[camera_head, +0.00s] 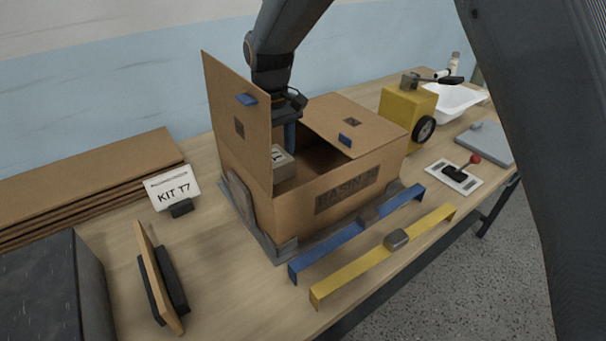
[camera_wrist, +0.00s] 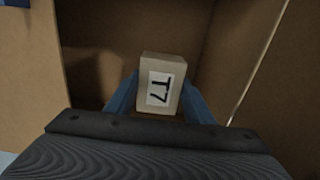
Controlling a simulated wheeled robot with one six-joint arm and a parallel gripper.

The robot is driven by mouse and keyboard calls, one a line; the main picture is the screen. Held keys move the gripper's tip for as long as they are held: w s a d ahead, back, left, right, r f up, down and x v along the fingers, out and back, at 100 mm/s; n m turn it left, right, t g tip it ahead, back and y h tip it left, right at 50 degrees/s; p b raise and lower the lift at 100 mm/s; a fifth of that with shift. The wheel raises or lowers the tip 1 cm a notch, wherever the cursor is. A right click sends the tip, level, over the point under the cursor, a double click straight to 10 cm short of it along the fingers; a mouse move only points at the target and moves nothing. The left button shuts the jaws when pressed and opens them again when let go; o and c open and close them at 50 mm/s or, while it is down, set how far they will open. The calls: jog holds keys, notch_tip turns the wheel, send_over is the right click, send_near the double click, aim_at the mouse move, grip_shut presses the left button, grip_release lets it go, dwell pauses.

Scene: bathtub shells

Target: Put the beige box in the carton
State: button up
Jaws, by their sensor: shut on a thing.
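The beige box (camera_wrist: 147,72) has a white label reading T7 and sits between the two blue fingers of my gripper (camera_wrist: 160,98) in the wrist view. My gripper is shut on it. In the head view my gripper (camera_head: 289,140) reaches down into the carton's opening, and the beige box (camera_head: 284,166) shows partly above the front rim. The carton (camera_head: 296,207) is brown cardboard marked BASIN, with its left flap upright and its right flap open. The carton's inside walls surround the box in the wrist view. Whether the box touches the carton's floor cannot be told.
The carton stands in a grey holder (camera_head: 281,250). A blue bar (camera_head: 330,250) and a yellow bar (camera_head: 350,277) lie in front. A KIT T7 card (camera_head: 171,188) and stacked cardboard (camera_head: 90,182) are left. A yellow machine (camera_head: 405,110) and a red-knobbed lever (camera_head: 474,160) are right.

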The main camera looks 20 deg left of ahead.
aim_at(278, 156)
jog(key=f, duration=0.2)
jog(key=f+p, duration=0.1)
jog(key=f, duration=0.2)
jog(key=shift+w+d+f, duration=0.15)
jog(key=shift+d+f, duration=0.05)
jog(key=shift+f+p, duration=0.8)
jog(key=shift+f, duration=0.9)
jog(key=shift+f, duration=0.1)
jog(key=o, duration=1.2)
notch_tip(278, 156, up, 12)
jog(key=b, duration=0.4)
